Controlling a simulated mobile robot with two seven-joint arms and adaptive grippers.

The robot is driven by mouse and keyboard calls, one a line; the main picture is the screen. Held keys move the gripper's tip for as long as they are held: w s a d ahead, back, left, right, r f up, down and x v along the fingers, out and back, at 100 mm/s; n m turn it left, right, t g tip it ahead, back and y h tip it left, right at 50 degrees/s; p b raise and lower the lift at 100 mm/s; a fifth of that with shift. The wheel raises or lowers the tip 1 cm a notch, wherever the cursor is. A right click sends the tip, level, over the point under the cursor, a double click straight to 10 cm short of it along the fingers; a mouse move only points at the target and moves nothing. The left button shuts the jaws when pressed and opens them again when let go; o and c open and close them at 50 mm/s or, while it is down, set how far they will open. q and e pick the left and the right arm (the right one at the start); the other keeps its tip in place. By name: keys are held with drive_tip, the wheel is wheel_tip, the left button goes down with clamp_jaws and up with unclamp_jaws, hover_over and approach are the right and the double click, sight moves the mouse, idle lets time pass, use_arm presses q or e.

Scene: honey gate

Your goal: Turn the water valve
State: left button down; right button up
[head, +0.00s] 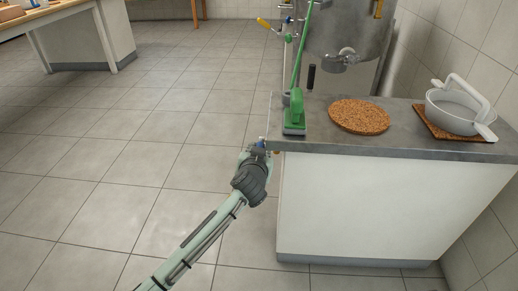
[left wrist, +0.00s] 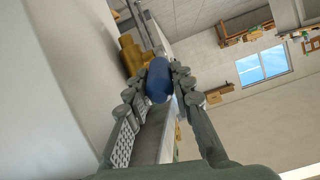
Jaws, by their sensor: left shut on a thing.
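The water valve has a blue handle (left wrist: 159,80) and a brass body (left wrist: 132,54), seen close up in the left wrist view. In the head view only a small bit of blue (head: 262,143) shows at the left end of the counter. My left gripper (head: 258,152) is at that counter end, its arm reaching up from the bottom of the picture. In the left wrist view its two fingers (left wrist: 168,76) are closed on the blue handle from both sides. The gripper hides most of the valve in the head view. My right gripper is in neither view.
On the counter (head: 400,150) are a green brush-like tool (head: 294,112), a round cork mat (head: 359,116) and a white pot (head: 456,108) on a square mat. A steel tank (head: 348,30) stands behind. The tiled floor (head: 120,150) to the left is clear.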

use_arm(q)
drive_tip(key=c, duration=1.3)
unclamp_jaws()
drive_tip(key=v, duration=1.2)
drive_tip(key=shift+a, duration=0.1)
